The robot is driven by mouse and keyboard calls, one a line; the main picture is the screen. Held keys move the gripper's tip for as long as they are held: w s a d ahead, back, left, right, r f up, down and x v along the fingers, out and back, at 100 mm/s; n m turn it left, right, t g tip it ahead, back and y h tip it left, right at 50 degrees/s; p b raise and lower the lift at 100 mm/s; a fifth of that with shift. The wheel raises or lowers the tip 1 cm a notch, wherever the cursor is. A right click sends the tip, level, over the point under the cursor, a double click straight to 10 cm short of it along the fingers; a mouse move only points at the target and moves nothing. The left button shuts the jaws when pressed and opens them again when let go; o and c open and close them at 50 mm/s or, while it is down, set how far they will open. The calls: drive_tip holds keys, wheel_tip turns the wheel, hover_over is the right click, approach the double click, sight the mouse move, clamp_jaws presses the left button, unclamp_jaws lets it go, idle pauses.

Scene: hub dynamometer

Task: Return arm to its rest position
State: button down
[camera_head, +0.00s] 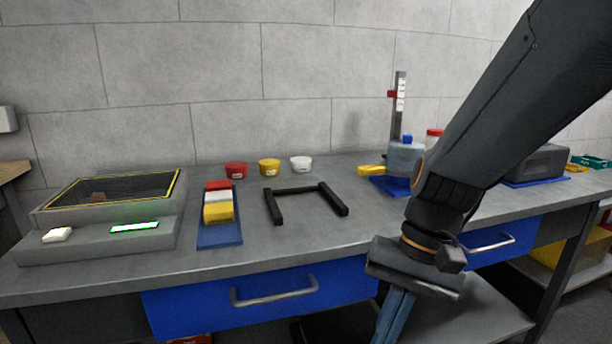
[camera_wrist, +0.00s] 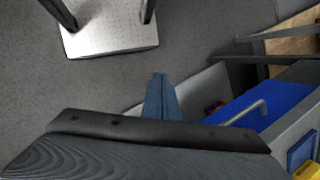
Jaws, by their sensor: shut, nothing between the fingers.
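My gripper (camera_head: 393,318) hangs at the end of my dark arm, in front of the bench on the right of the head view. It points down, in front of the front edge of the grey bench (camera_head: 150,274). Its blue fingers are together with nothing between them, and their tips run out of the bottom of the head view. In the wrist view the shut fingers (camera_wrist: 160,97) show at the centre, over the grey floor.
A grey device (camera_head: 109,240) with a green display is on the left. A blue tray (camera_head: 219,237) holds coloured blocks; a black frame (camera_head: 304,190) lies beside it. Red (camera_head: 236,169), yellow (camera_head: 269,167) and white (camera_head: 301,164) containers stand behind. A blue drawer (camera_head: 190,309) is under the bench.

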drive_tip(key=s+d+r+n+t+h+p, duration=0.1)
drive_tip(key=d+r+p, duration=0.6)
drive_tip(key=p, duration=0.9)
wheel_tip(320, 180, up, 3)
drive_tip(key=shift+s+d+r+n+t+h, duration=0.25)
drive_tip(key=shift+n+t+h, duration=0.35)
drive_tip(key=shift+n+h, duration=0.5)
drive_tip(key=shift+f, duration=0.1)
